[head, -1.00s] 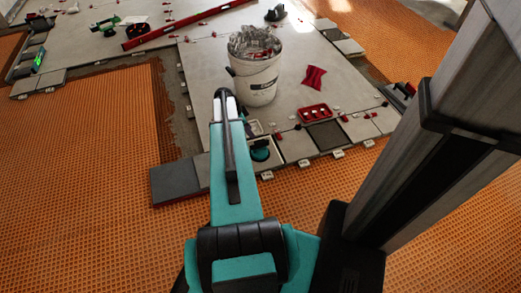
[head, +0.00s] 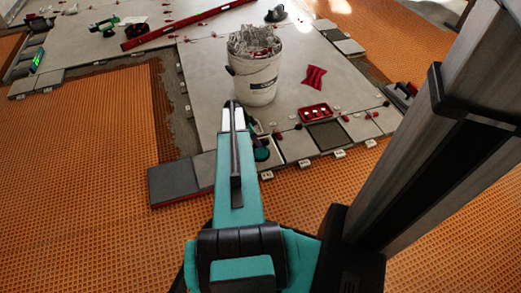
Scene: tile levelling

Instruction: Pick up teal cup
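The teal cup (head: 261,154) shows in the head view as a small round teal shape at the near edge of the tiled floor, just right of my arm. My teal upper arm covers the area to its left. A dark part (head: 257,141), which looks like the end of my arm near my gripper, shows just above the cup and partly covers it. The fingers are too small and hidden to make out, so I cannot tell whether they touch the cup.
A white bucket (head: 254,84) filled with clear pieces stands behind the cup. A red tray (head: 315,113) with small white items and a red cloth or bag (head: 314,77) lie to the right. Small red levelling pieces dot the tiles. Orange matting (head: 90,150) is open at left.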

